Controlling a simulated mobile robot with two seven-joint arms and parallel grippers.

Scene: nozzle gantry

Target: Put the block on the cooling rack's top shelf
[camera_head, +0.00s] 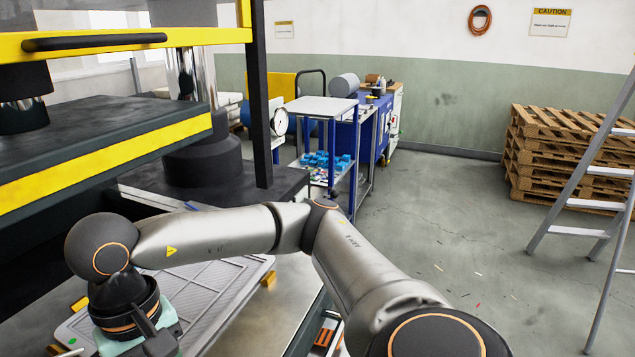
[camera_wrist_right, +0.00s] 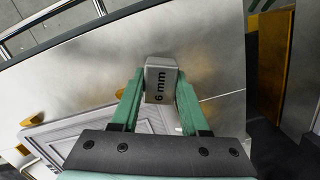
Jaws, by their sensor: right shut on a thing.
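The block (camera_wrist_right: 161,82) is a small grey metal piece marked "6 mm". In the right wrist view it sits between the two green fingers of my right gripper (camera_wrist_right: 160,92), which is shut on it. In the head view my right gripper (camera_head: 140,335) is at the lower left, over the metal press table, and the block is hidden there. A blue-framed rack (camera_head: 320,107) with a flat grey top shelf, which looks like the cooling rack, stands mid-picture beyond the press. Its top shelf looks bare; blue pieces lie on a lower shelf. My left gripper is out of view.
The yellow and black press (camera_head: 110,155) fills the left side, with a dark post (camera_head: 260,95) near the rack. A grey patterned plate (camera_head: 215,290) lies on the table. Pallets (camera_head: 560,150) and a ladder (camera_head: 590,180) stand right. The floor between is mostly open.

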